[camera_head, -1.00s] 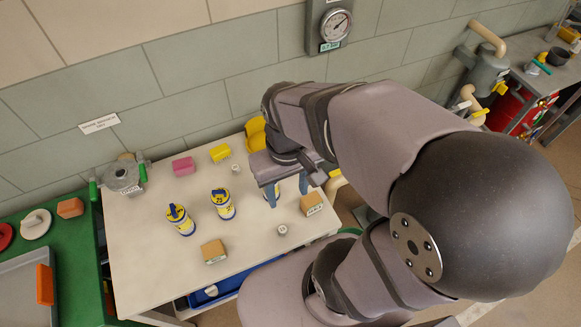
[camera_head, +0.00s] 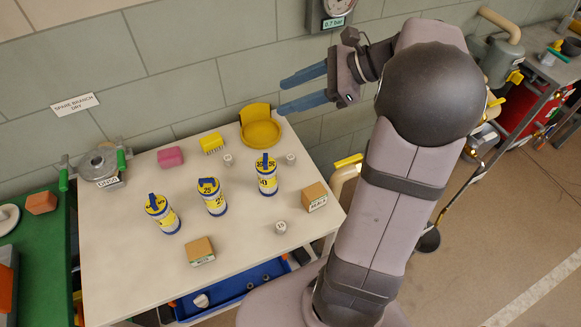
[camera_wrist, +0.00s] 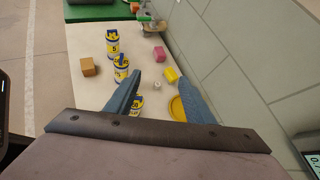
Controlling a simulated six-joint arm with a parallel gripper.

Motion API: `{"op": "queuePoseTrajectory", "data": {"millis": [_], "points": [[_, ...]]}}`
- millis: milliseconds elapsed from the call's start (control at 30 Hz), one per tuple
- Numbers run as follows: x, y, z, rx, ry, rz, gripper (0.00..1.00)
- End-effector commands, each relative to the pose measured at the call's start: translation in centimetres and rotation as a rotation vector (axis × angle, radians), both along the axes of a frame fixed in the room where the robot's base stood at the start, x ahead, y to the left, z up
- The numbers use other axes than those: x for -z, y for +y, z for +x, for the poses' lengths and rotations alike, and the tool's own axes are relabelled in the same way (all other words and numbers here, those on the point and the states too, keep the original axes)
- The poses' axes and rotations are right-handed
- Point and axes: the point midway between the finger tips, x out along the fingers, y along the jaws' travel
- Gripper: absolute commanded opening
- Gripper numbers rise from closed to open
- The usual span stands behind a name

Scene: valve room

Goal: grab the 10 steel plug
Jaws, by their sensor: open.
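Three small grey steel plugs stand on the pale table: one at the back middle (camera_head: 228,160), one at the back right (camera_head: 291,159) and one near the front (camera_head: 280,227). Their top markings are too small to read surely, so I cannot tell which is the 10. My gripper (camera_head: 280,95) is open and empty, raised well above the table's back edge near the wall, its blue fingers pointing left. In the wrist view, one plug (camera_wrist: 157,84) shows between the two fingers, far below them. The other plugs are not clear there.
Three blue-and-yellow canisters (camera_head: 213,197) stand mid-table. A yellow dish (camera_head: 261,133), yellow block (camera_head: 212,144), pink block (camera_head: 170,157) and valve body (camera_head: 101,167) line the back. Two brown blocks (camera_head: 200,251) (camera_head: 314,197) stand nearer the front. A blue tray (camera_head: 235,289) lies below the table.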

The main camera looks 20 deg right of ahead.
Motion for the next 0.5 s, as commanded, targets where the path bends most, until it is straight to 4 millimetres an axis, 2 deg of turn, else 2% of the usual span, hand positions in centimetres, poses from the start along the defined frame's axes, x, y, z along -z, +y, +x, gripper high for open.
{"op": "queuePoseTrajectory", "data": {"millis": [33, 100, 333, 500], "points": [[0.5, -1.4, 0.5, 0.052, -0.002, 0.044, 0.49], [0.1, -3.0, 1.1, 0.116, -0.005, 0.109, 0.49], [-0.8, -8.0, 2.1, 0.28, -0.026, 0.293, 0.49], [4.4, -7.4, 2.1, 0.27, -0.019, 0.289, 0.49]]}}
